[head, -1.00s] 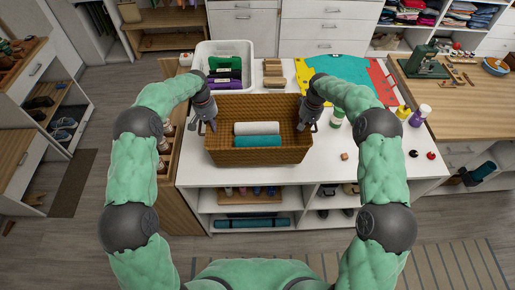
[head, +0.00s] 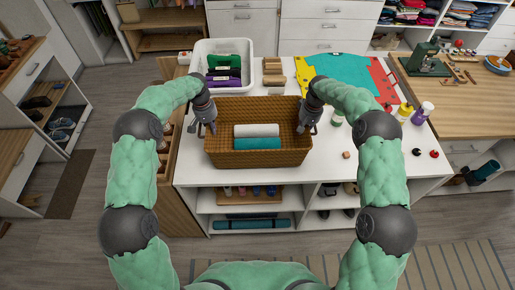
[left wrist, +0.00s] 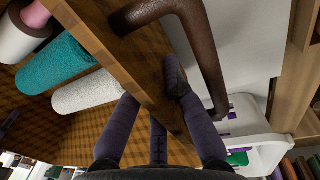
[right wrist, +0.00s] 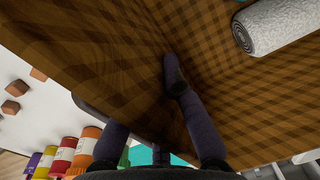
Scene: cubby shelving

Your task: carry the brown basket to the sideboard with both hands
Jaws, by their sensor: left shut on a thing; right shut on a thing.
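The brown basket (head: 258,158) is at the front of the white worktop in the head view, level, with a white roll (head: 256,130) and a teal roll (head: 257,143) inside. I cannot tell whether its bottom touches the worktop. My left gripper (head: 208,128) is shut on the basket's left wall; the left wrist view shows its fingers on both sides of that wall (left wrist: 150,70), beside a dark brown handle (left wrist: 205,60). My right gripper (head: 304,127) is shut on the right wall, which also shows in the right wrist view (right wrist: 100,50).
A white bin (head: 201,58) with purple and green items stands behind the basket. Wooden blocks (head: 273,72) and a coloured board (head: 345,78) lie behind. Bottles (head: 404,111) and small balls (head: 417,152) stand to the right. A wooden counter (head: 455,85) is at far right.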

